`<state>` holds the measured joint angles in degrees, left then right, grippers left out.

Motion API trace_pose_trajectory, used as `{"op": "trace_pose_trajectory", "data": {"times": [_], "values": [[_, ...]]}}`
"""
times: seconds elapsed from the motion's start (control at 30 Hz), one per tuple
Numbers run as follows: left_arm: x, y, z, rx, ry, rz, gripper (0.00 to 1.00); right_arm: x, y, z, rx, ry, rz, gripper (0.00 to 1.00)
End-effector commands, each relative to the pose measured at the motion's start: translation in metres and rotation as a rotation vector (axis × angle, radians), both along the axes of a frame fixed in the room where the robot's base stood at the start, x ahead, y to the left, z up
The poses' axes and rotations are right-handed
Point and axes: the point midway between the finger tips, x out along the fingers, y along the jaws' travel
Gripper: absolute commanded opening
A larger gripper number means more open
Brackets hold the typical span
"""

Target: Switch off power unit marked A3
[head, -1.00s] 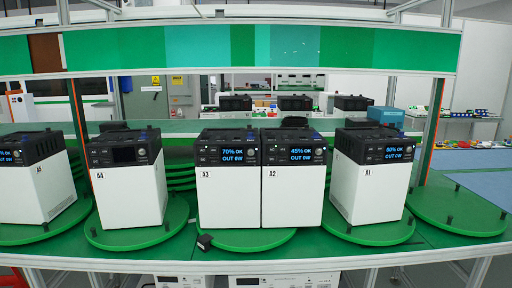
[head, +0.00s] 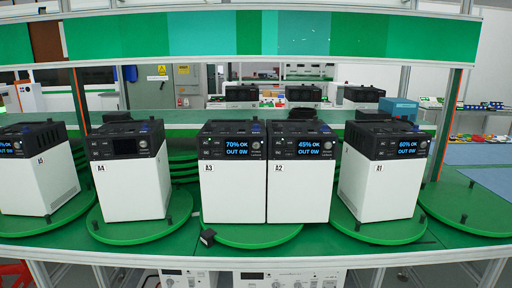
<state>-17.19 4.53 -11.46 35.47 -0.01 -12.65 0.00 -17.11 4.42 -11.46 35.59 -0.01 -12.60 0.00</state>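The power unit marked A3 (head: 230,185) is a white box with a black top. It stands upright at the middle of the bench on a green turntable (head: 240,240), side by side with unit A2 (head: 298,188). A3's display (head: 243,147) is lit and reads 70% OK, OUT 0W. Small buttons and a round knob (head: 257,143) sit beside the display. Neither of my grippers shows in the head view.
Unit A4 (head: 133,182), with a dark screen, and lit unit A5 (head: 40,180) stand left. Lit unit A1 (head: 378,187) stands right. A small black block (head: 208,237) lies before A3. A green panel (head: 200,34) spans above. An empty turntable (head: 465,212) is at far right.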

Motion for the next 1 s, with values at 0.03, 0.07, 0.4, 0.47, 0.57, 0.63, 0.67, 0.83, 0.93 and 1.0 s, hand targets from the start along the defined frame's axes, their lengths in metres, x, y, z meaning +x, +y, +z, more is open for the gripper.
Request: {"op": "trace_pose_trajectory", "data": {"times": [0.03,0.07,0.4,0.47,0.57,0.63,0.67,0.83,0.93,1.0], "values": [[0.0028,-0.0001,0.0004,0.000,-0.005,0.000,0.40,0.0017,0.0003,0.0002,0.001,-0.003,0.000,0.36],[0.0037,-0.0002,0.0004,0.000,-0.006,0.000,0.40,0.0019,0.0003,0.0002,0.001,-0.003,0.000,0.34],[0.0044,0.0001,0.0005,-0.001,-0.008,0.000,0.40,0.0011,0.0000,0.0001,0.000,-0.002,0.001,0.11],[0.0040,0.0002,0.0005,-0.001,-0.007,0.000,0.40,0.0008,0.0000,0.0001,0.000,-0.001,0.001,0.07],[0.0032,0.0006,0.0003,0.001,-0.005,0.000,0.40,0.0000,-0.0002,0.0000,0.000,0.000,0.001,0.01],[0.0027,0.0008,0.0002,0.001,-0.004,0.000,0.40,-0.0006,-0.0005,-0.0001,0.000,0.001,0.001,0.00],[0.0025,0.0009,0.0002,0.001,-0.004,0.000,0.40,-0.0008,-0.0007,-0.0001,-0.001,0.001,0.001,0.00],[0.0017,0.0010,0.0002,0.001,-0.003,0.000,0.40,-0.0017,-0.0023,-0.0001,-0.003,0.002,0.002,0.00],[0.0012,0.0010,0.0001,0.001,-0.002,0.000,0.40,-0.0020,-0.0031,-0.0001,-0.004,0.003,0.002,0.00],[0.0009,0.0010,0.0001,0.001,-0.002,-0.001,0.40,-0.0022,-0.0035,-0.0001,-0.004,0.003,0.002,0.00]]}}
